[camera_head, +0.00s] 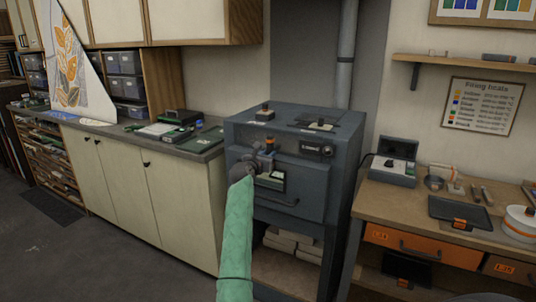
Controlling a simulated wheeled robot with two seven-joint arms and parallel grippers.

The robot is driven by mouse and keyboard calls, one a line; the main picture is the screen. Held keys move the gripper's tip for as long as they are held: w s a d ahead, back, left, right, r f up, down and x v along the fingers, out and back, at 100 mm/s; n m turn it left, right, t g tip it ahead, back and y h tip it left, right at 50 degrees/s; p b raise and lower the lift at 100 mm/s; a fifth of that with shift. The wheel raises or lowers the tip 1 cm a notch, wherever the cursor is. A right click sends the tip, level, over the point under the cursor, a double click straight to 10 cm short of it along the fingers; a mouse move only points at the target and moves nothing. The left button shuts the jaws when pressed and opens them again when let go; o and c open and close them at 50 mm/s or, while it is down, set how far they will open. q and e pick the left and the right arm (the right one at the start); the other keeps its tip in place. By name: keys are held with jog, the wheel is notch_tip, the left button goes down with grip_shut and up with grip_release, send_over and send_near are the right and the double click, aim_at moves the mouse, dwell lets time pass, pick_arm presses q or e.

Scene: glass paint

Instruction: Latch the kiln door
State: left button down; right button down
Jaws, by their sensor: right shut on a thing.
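The grey kiln (338,190) stands in the middle of the view against the wall. My right arm, in a green sleeve, reaches up from the bottom. My right gripper (265,160) is at the upper left part of the kiln front, shut on what looks like the latch, a small part with an orange tip (270,142). The gripper hides most of the latch, so I cannot tell its position. My left gripper is not in view.
A workbench (395,197) with orange drawers stands close on the right, holding a grey case (395,160) and a dark tray (462,210). A cream cabinet (180,190) adjoins on the left. Bricks (290,240) lie below the kiln. The floor at left is clear.

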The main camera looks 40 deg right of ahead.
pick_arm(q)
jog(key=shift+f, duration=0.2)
pick_arm(e)
jog(key=shift+f, duration=0.1)
jog(key=c, duration=1.2)
grip_release()
jog(key=shift+c, duration=0.2)
pick_arm(q)
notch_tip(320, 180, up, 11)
jog(key=b, duration=0.2)
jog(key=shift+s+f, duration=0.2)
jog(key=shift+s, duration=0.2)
pick_arm(e)
jog(key=v, duration=0.7)
jog(key=shift+a, duration=0.35)
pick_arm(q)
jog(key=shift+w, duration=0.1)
pick_arm(e)
jog(key=shift+s, duration=0.1)
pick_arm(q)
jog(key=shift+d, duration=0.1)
